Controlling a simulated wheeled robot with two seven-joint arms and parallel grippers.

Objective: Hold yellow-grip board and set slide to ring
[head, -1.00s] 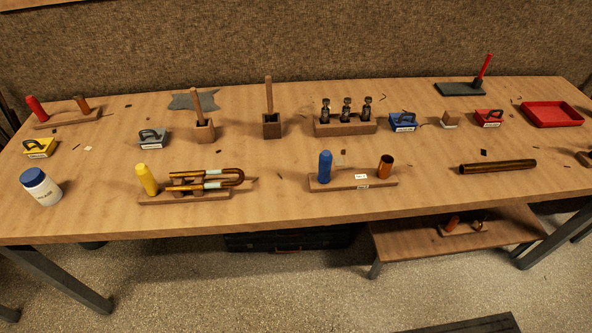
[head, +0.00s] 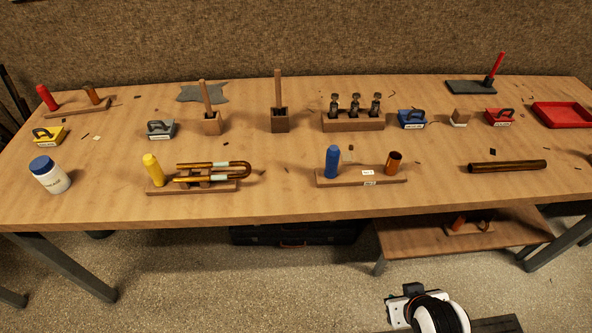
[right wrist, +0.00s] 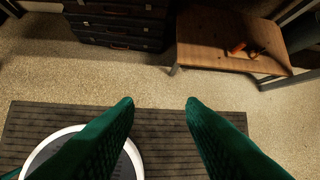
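The yellow-grip board (head: 215,187) lies near the front edge of the bench, left of centre. Its yellow grip (head: 153,170) stands upright at the board's left end. A U-shaped brass slide (head: 225,169) with pale bands rests on wooden blocks on the board, its bend to the right. No ring can be told for sure. In the right wrist view my right gripper (right wrist: 158,103) has its two green fingers apart with nothing between them, over the floor. Part of my right arm shows at the bottom of the head view. My left gripper is in neither view.
A blue-grip board (head: 395,179) with a copper cup stands right of it. A white jar (head: 50,175) stands left. Behind are wooden blocks with handles and a valve rack (head: 352,122). A low wooden shelf (right wrist: 222,47) and dark drawers (right wrist: 118,25) lie below the bench.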

